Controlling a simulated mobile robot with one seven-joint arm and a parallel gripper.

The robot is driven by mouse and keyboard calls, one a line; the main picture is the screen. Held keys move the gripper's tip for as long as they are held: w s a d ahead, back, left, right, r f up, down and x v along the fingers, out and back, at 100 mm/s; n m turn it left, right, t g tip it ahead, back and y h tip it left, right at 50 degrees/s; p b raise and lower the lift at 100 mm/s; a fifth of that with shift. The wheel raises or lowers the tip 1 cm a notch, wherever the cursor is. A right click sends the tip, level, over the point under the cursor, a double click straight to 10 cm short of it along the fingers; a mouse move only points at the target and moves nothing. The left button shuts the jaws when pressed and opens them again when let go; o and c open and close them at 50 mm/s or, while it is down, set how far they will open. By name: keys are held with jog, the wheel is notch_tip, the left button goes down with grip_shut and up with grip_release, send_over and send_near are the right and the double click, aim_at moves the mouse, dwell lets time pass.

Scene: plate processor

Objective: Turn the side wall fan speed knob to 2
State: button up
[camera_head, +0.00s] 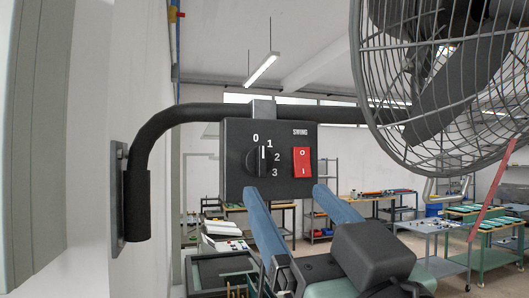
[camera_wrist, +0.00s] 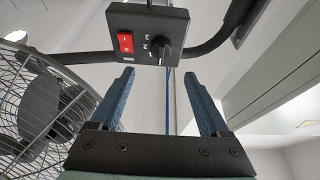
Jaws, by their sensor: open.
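The fan speed knob (camera_head: 262,161) is a black round dial on the left of a black control box (camera_head: 234,185). Labels 0, 1, 2 and 3 run around its upper and right side. Its white mark points about straight up, between 0 and 1, not at 2. The knob also shows in the wrist view (camera_wrist: 164,51). My gripper (camera_head: 285,190) has two blue fingers, spread apart and empty. Their tips appear at the box's lower edge in the head view. In the wrist view my gripper (camera_wrist: 159,74) lies below the box, apart from the knob.
A red rocker switch (camera_head: 302,162) sits right of the knob. A black bent pipe (camera_head: 170,117) runs from the wall bracket (camera_head: 118,200) past the box to the caged fan (camera_head: 440,80). Workbenches (camera_head: 440,228) stand farther back.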

aim_at(263, 162)
jog(key=p+x, duration=0.4)
jog(key=x, duration=0.5)
jog(key=shift+r, duration=0.15)
jog(key=shift+w+a, duration=0.2)
jog(key=shift+w, duration=0.2)
jog(key=shift+c, duration=0.2)
grip_shut()
